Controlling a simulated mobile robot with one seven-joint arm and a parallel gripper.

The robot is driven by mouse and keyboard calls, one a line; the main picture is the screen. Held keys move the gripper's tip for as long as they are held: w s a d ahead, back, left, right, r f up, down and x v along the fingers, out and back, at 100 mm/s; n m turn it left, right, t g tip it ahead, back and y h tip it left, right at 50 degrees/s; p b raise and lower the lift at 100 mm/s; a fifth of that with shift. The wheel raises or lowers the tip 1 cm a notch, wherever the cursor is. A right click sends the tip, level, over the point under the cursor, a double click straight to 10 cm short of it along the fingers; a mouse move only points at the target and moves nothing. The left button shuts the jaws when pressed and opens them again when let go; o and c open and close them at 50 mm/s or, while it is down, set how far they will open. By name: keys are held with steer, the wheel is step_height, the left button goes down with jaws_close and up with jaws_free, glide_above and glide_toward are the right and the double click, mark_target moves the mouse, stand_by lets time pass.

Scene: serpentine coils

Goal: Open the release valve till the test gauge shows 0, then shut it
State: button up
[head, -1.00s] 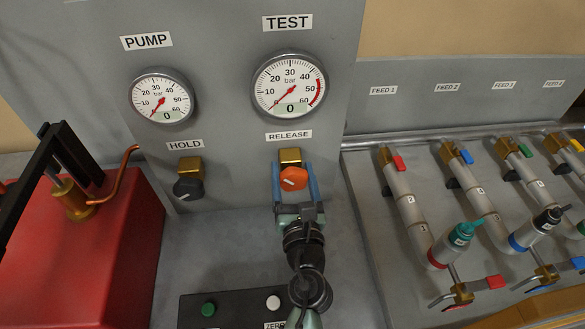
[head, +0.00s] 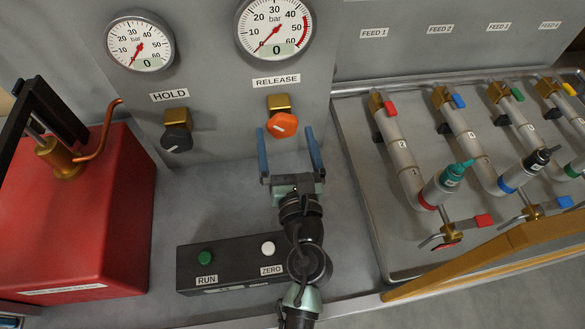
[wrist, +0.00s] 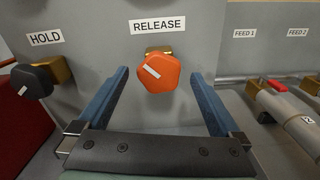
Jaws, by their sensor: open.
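The orange release knob (head: 282,125) sits on a brass valve body under the RELEASE label on the grey panel. Its white mark runs slantwise, from upper left to lower right in the wrist view (wrist: 157,74). The test gauge (head: 273,28) is above it, its top cut off; its needle points to the lower left near the scale's start and its display reads 0. My gripper (head: 289,137) is open and empty, its blue fingers pointing at the panel, just below and either side of the knob. In the wrist view a gap shows between each finger and the knob.
The black hold knob (head: 176,137) is left of the release knob, below the pump gauge (head: 140,44), which reads 0. A red pump box (head: 110,200) stands at left. A black box with RUN and ZERO buttons (head: 190,272) lies in front. Feed pipes (head: 400,150) fill the right.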

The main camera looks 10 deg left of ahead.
steer(key=b+v, duration=0.1)
steer(key=v, duration=0.7)
steer(key=shift+b, duration=0.35)
steer(key=shift+s, duration=0.1)
